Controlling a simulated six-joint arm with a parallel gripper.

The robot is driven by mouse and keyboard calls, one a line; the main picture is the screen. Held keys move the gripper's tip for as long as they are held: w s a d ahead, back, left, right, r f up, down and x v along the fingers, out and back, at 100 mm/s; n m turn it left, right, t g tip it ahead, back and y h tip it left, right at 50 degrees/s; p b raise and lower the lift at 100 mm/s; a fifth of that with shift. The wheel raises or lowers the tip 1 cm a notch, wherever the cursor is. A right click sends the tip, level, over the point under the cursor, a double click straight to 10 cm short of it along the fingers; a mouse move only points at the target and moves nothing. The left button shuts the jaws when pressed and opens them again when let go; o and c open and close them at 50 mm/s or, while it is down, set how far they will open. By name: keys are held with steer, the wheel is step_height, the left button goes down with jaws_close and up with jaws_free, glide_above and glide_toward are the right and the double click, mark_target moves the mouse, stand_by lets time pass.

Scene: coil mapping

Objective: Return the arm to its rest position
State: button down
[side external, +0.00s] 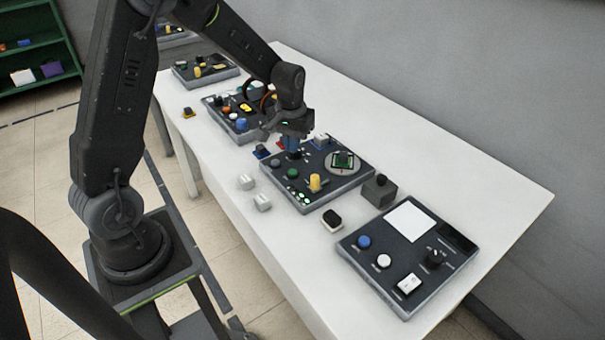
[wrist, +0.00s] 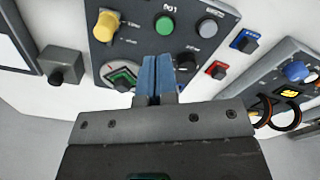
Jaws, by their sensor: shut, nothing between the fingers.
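My gripper (side external: 292,146) is over the far left part of the middle control panel (side external: 330,188) in the side view. Its blue fingers (wrist: 156,76) are shut together with nothing between them, pointing at the panel in the wrist view. The panel carries a yellow knob (side external: 315,183), a green button (side external: 292,174) and a round dial with a green centre (side external: 343,160). I cannot tell whether the fingertips touch the panel.
A near panel (side external: 350,250) with a white pad lies at the table's right front. Another panel (side external: 212,112) stands behind my gripper. Loose white blocks (side external: 262,202), a black-and-white block (side external: 332,220) and a grey box (side external: 379,191) lie around. The table's right side (side external: 480,195) is bare.

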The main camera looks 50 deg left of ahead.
steer(key=s+d+r+m+t, duration=0.2)
steer(key=s+d+r, duration=0.25)
steer(key=r, duration=0.45)
steer(key=s+d+r+m+t, duration=0.1)
steer(key=s+d+r+m, duration=0.1)
steer(key=s+d+r, duration=0.2)
steer(key=s+d+r+m+t, duration=0.1)
steer(key=s+d+r, duration=0.3)
steer(key=s, duration=0.7)
steer(key=shift+s+r+m+t, duration=0.2)
steer(key=shift+r+m+t, duration=0.2)
steer(key=shift+t, duration=0.3)
